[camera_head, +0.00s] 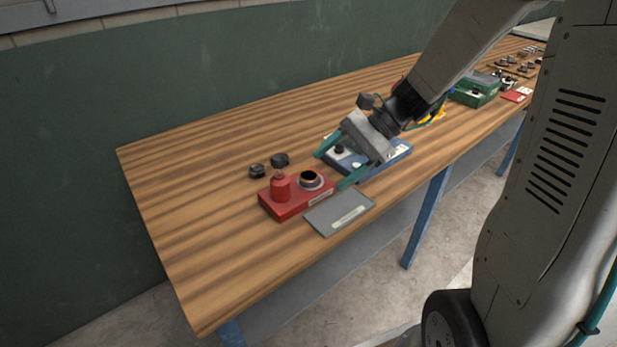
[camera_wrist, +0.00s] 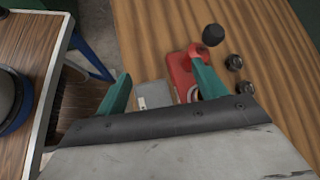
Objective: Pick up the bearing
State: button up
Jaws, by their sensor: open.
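A red block (camera_head: 291,202) on the wooden table carries a pale ring with a dark centre (camera_head: 310,180), which looks like the bearing, and a red cylinder (camera_head: 280,188) with a knob to its left. My gripper (camera_head: 328,170) is open and empty, with its teal fingers just right of the block and tilted down toward it. In the wrist view the fingers (camera_wrist: 160,65) stand wide apart. The red block (camera_wrist: 178,70) shows between them near the right finger. The ring (camera_wrist: 192,94) is partly hidden by that finger.
A grey plate (camera_head: 339,211) lies at the front edge. A blue tray (camera_head: 393,155) sits under my wrist, and a green box (camera_head: 474,91) farther right. The table's left end is clear.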

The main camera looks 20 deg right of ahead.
aim_at(312, 175)
jog(key=w+d+f+m+t, duration=0.1)
jog(key=w+d+f+m, duration=0.1)
jog(key=w+d+f+m+t+y, duration=0.1)
jog(key=w+d+f+m, duration=0.1)
jog(key=w+f+m, duration=0.1)
jog(key=w+d+f+m+t+y, duration=0.1)
jog(key=w+d+f+m+t, duration=0.1)
jog(key=w+m, duration=0.1)
jog(key=shift+w+d+f, duration=0.2)
jog(key=shift+f, duration=0.2)
jog(key=shift+w+a+f, duration=0.15)
jog(key=shift+w+f, duration=0.05)
jog(key=shift+f, duration=0.05)
jog(key=x, duration=0.7)
jog(key=shift+a+f, duration=0.1)
jog(key=c, duration=1.3)
jog(key=shift+o, duration=0.2)
